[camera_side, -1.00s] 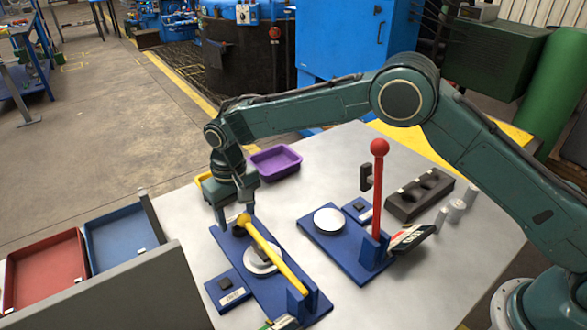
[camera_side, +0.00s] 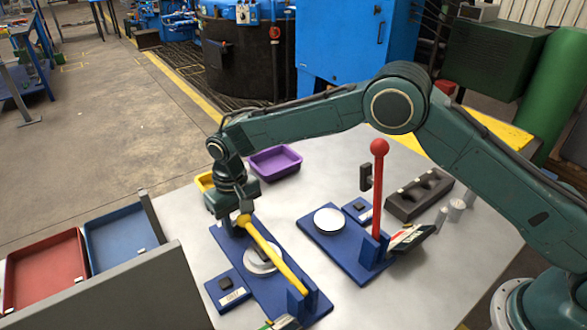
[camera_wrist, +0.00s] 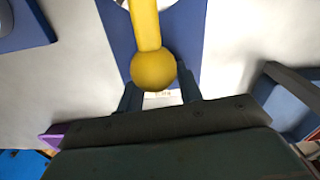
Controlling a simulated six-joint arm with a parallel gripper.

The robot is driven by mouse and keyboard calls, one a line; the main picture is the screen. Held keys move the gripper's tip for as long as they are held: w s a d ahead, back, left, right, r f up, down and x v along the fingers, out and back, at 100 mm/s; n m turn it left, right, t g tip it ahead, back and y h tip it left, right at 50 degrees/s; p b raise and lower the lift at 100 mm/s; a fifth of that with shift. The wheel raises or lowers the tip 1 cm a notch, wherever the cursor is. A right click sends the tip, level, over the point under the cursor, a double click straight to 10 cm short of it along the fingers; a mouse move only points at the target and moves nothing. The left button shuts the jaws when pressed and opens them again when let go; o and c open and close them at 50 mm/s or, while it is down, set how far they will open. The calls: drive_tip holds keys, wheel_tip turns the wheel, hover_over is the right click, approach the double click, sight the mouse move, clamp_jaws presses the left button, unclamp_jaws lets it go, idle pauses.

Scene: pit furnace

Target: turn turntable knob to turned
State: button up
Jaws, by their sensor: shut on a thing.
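The blue base (camera_side: 270,290) of the press with the yellow lever (camera_side: 270,252) lies on the table. A pale round plate (camera_side: 258,262) sits under the lever.
A second blue base with a red lever (camera_side: 378,200) stands to the right. A purple tray (camera_side: 275,162) and a yellow tray (camera_side: 204,181) lie behind my gripper. Red (camera_side: 45,272) and blue (camera_side: 118,240) trays stand at left. A dark block with holes (camera_side: 418,197) is farther right.

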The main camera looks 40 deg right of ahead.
drive_tip(key=shift+m, duration=0.5)
drive_tip(key=m, duration=0.2)
drive_tip(key=shift+m, duration=0.3)
drive_tip(key=shift+d+r+m, duration=0.1)
drive_tip(key=shift+m, duration=1.8)
drive_tip(key=o, duration=1)
wheel_tip(320, 180, up, 14)
drive_tip(key=shift+f, duration=0.1)
